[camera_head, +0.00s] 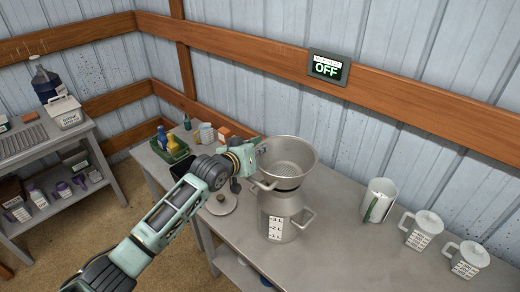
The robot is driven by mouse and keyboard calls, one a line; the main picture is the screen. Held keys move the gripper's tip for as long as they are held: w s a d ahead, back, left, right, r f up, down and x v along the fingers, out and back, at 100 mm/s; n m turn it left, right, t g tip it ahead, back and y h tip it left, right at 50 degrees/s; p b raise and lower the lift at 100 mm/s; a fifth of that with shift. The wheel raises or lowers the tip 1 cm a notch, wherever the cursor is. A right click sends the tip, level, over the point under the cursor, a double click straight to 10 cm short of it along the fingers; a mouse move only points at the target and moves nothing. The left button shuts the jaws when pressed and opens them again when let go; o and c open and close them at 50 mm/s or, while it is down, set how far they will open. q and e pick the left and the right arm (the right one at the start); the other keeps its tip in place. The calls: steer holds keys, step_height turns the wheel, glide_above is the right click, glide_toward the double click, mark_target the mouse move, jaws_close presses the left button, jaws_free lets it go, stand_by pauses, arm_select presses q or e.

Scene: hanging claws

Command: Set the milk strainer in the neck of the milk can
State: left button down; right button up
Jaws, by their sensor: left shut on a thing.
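The milk strainer (290,150), a wide grey metal bowl with a perforated inside, is over the milk can (290,208). Its bowl looks roughly upright. The can stands on the table with side handles and a white litre scale on its front. My left gripper (259,149) is shut on the left side of the strainer's rim; the exact grip is hard to see. A dark band shows between the strainer's underside and the can's top. I cannot tell whether the strainer touches the neck. My right gripper is not in view.
A round lid (221,205) lies left of the can, beneath my arm. A green tray (168,150) with bottles is at the back left. The table (335,225) is bare just right of the can.

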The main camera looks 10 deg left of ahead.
arm_select(q)
steer(key=shift+f+b, duration=0.65)
steer(key=shift+f, duration=0.35)
